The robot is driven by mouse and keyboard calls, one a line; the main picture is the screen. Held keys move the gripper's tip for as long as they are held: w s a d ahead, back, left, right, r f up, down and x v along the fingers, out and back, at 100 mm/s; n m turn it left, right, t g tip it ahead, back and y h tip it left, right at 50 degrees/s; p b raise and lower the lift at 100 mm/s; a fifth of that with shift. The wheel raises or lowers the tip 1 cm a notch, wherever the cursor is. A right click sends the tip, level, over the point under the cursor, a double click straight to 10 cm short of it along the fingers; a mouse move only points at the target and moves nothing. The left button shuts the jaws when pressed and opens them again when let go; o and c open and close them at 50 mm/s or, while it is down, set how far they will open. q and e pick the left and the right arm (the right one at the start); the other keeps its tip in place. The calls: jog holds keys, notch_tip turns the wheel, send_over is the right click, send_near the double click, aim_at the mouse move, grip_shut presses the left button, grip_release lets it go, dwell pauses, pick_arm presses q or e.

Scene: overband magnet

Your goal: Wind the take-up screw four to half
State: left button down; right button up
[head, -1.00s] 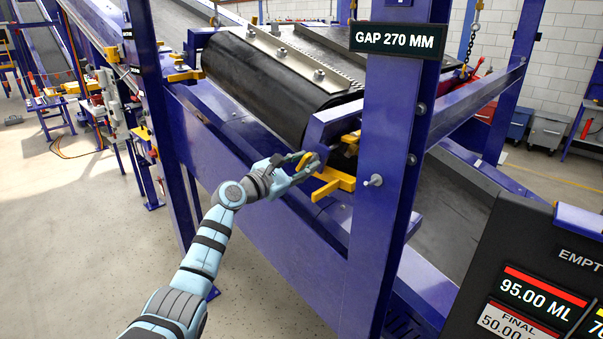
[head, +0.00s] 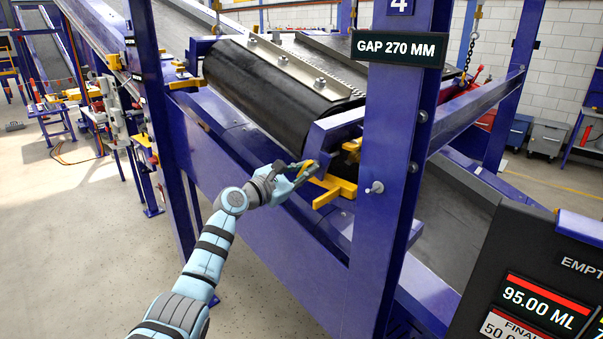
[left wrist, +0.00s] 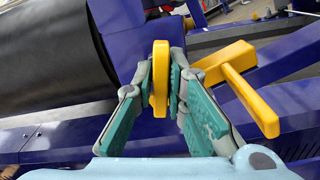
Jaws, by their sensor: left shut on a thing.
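My left gripper (head: 304,172) reaches the near side of the blue frame, below the end of the black roller. In the left wrist view my left gripper (left wrist: 162,85) is shut on a yellow disc-like knob (left wrist: 160,78), seen edge-on between the two fingers; this looks like the take-up screw's handwheel. Just right of it is a yellow T-shaped handle (left wrist: 240,85), apart from the fingers; it also shows in the head view (head: 330,190). The screw itself is hidden. A plate marked 4 (head: 400,6) tops the post. My right gripper is not in view.
A blue post (head: 385,170) with a sign reading GAP 270 MM (head: 398,47) stands right of the gripper. The black roller (head: 270,90) lies behind it. A display panel (head: 540,285) reading 95.00 ML fills the lower right. Open floor lies at left.

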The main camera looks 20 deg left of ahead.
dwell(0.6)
pick_arm(q)
jog(key=n+p, duration=0.3)
jog(key=p, duration=0.1)
jog(key=shift+d+n+p, duration=0.1)
jog(key=shift+n+p, duration=0.45)
jog(key=shift+n, duration=0.05)
jog(key=shift+f+n, duration=0.15)
jog(key=shift+n, duration=0.25)
jog(key=shift+n+p, duration=0.5)
jog(key=shift+p, duration=0.35)
jog(key=shift+n+p, duration=0.5)
jog(key=shift+n, duration=0.1)
jog(key=n, duration=0.2)
jog(key=shift+n, duration=0.3)
